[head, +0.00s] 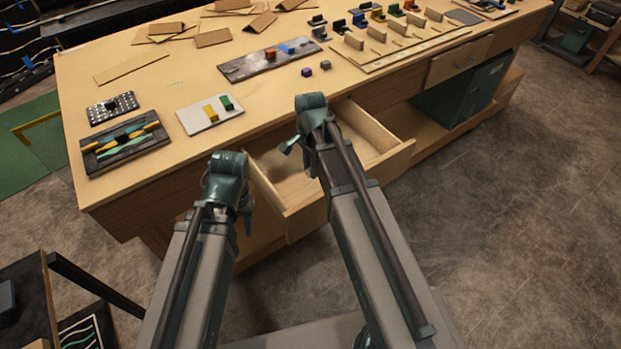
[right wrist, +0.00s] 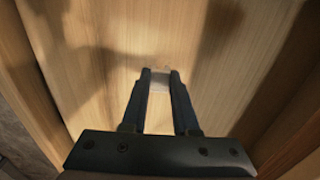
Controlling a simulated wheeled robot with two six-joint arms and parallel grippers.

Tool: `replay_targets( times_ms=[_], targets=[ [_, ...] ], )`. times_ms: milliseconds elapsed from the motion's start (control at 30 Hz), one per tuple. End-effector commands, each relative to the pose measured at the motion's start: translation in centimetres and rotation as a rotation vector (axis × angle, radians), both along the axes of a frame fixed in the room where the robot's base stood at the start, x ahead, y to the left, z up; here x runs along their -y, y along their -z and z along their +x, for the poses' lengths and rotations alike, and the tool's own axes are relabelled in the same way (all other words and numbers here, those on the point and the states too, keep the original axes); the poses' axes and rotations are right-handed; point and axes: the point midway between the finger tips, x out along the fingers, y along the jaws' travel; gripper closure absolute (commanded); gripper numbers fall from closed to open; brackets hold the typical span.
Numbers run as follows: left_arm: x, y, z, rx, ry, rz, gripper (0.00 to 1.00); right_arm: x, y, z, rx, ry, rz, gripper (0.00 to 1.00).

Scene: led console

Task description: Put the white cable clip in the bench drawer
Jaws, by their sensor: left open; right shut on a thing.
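The bench drawer (head: 305,222) is pulled out from the bench front in the head view. My right gripper (head: 290,146) is over the open drawer, and my right arm hides part of it. In the right wrist view the fingers (right wrist: 160,82) are shut on the white cable clip (right wrist: 160,76), with the pale wooden inside of the drawer (right wrist: 120,40) around it. I cannot tell whether the clip touches the drawer floor. My left gripper (head: 246,215) is open, just left of the drawer in the head view.
The wooden bench top (head: 150,95) holds a white board with yellow and green blocks (head: 210,113), a dark tray (head: 125,142), a grey panel (head: 268,60) and wooden dividers (head: 375,40). A closed drawer (head: 460,62) is farther right.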

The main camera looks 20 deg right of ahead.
Motion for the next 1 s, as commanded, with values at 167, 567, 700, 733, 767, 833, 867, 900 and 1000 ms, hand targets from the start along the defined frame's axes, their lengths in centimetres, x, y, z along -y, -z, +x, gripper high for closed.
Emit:
replay_targets(
  times_ms=[167, 567, 700, 733, 767, 833, 867, 900, 1000],
  targets=[
    [0.0, 1.8, 0.0, 0.000, 0.000, 0.000, 0.55, 0.0, 1.8, 0.0, 0.000, 0.000, 0.000, 1.00],
    [0.0, 3.6, 0.0, 0.000, 0.000, 0.000, 0.55, 0.0, 3.6, 0.0, 0.000, 0.000, 0.000, 1.00],
    [0.0, 3.8, 0.0, 0.000, 0.000, 0.000, 0.55, 0.0, 3.8, 0.0, 0.000, 0.000, 0.000, 1.00],
    [0.0, 3.9, 0.0, 0.000, 0.000, 0.000, 0.55, 0.0, 3.9, 0.0, 0.000, 0.000, 0.000, 1.00],
    [0.0, 4.1, 0.0, 0.000, 0.000, 0.000, 0.55, 0.0, 4.0, 0.0, 0.000, 0.000, 0.000, 1.00],
    [0.0, 3.9, 0.0, 0.000, 0.000, 0.000, 0.55, 0.0, 3.9, 0.0, 0.000, 0.000, 0.000, 0.63],
    [0.0, 3.9, 0.0, 0.000, 0.000, 0.000, 0.55, 0.0, 3.9, 0.0, 0.000, 0.000, 0.000, 0.58],
    [0.0, 3.9, 0.0, 0.000, 0.000, 0.000, 0.55, 0.0, 3.9, 0.0, 0.000, 0.000, 0.000, 0.50],
    [0.0, 3.9, 0.0, 0.000, 0.000, 0.000, 0.55, 0.0, 3.9, 0.0, 0.000, 0.000, 0.000, 0.42]
  ],
)
